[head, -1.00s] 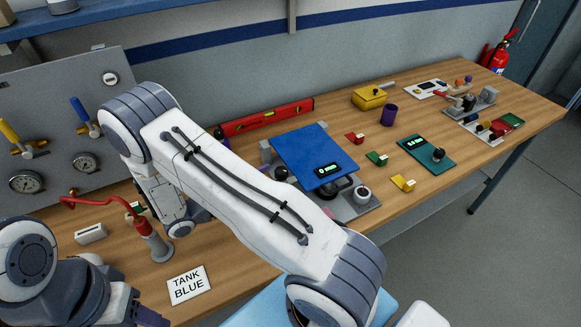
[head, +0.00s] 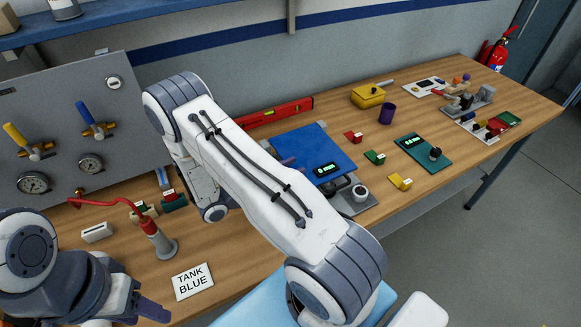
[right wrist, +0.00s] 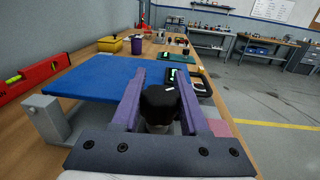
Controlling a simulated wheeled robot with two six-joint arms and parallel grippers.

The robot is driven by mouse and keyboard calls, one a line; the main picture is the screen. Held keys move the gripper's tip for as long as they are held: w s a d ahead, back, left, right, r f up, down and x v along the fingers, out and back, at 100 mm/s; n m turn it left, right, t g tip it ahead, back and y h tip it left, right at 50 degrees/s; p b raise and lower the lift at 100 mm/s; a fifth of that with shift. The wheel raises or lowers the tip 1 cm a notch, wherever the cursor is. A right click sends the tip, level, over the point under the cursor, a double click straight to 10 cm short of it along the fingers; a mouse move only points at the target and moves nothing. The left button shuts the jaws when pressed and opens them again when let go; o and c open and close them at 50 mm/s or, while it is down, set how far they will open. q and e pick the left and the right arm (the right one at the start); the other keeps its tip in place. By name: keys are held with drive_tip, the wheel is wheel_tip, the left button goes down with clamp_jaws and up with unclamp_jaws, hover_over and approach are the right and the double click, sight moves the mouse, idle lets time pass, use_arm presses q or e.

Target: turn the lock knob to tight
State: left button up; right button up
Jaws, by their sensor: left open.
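The black lock knob (right wrist: 160,102) stands on a light stem beside the blue tilting plate (head: 312,146). In the head view my right arm hides this knob. My right gripper (right wrist: 161,85) has its two purple fingers on either side of the knob. The fingers look open around it, though contact is hard to judge. A small display (head: 326,170) sits on the blue plate's front edge. My left gripper (head: 148,312) is open at the lower left, away from the plate, and partly cut by the frame.
A red spirit level (head: 285,109) lies behind the plate. A purple cup (head: 387,113), a yellow box (head: 368,96), small coloured blocks and a teal unit (head: 423,152) stand to the right. A TANK BLUE card (head: 193,281) lies at the front left, near a red-hosed stand (head: 160,243).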

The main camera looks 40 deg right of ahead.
clamp_jaws()
drive_tip(key=shift+f+g, duration=0.1)
drive_tip(key=shift+g, duration=0.2)
drive_tip(key=shift+s+a+m+g+y+b, duration=0.2)
drive_tip(key=shift+m+g+y+b, duration=0.65)
drive_tip(key=shift+m+g, duration=0.65)
drive_tip(key=shift+s+a+m+g+y+b, duration=0.1)
drive_tip(key=shift+s+m+g+y+b, duration=0.4)
drive_tip(key=shift+m+g+y, duration=0.9)
drive_tip(key=shift+s+a+m+g+y+b, duration=0.15)
drive_tip(key=shift+m+g+y+b, duration=0.6)
drive_tip(key=shift+g, duration=1.25)
drive_tip(key=shift+m, duration=0.25)
drive_tip(key=o, duration=0.7)
unclamp_jaws()
drive_tip(key=shift+o, duration=0.2)
